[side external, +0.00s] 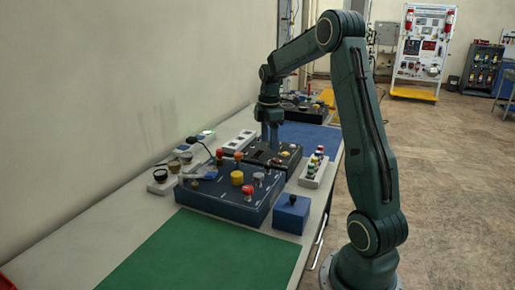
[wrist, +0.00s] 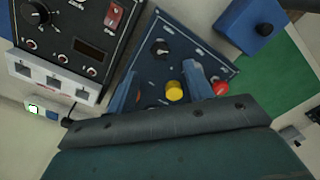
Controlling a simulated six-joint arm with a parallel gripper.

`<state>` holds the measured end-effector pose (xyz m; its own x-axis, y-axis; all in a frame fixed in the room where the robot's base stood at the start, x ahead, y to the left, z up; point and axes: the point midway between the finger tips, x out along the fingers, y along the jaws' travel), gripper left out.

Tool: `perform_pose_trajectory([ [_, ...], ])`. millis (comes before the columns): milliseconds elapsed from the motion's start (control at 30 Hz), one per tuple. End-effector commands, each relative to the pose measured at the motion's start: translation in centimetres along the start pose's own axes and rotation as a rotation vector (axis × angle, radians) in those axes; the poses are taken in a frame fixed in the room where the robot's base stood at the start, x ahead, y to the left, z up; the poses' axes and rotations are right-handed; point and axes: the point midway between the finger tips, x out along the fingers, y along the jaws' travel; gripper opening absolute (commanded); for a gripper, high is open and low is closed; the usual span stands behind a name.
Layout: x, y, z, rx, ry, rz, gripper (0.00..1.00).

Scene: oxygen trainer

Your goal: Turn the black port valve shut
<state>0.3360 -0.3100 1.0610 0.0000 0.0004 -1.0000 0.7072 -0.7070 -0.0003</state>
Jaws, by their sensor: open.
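A blue panel (wrist: 185,30) carries a black knob (wrist: 160,47) with a pale mark, a yellow knob (wrist: 175,91) and a red knob (wrist: 220,86). The black knob looks like the port valve, but its label is unreadable. My gripper (wrist: 162,68) is open, its two fingers spread either side of the yellow knob in the wrist view, with the black knob beyond their tips. No contact shows. In the side view the blue panel (side external: 215,196) lies in front of my gripper (side external: 270,138), which points down near a black panel (side external: 266,158).
A small blue box (wrist: 240,22) with another black knob stands beside the panel. The black panel (wrist: 75,30) has a large black dial and a red switch. A white block with several colored knobs (side external: 314,168) stands right. A green mat (side external: 200,250) lies clear in front.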

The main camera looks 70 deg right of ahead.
Motion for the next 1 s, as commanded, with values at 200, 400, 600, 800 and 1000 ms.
perform_pose_trajectory([
  [200,3.6,-0.1,0.0,0.000,0.000,-0.005,0.52],
  [400,6.2,0.0,0.0,0.000,0.000,-0.003,0.52],
  [600,7.8,0.0,0.0,0.000,0.000,-0.003,0.52],
  [800,8.2,0.0,0.0,0.001,0.000,0.000,0.52],
  [1000,8.2,0.0,0.0,0.000,0.000,0.000,0.50],
])
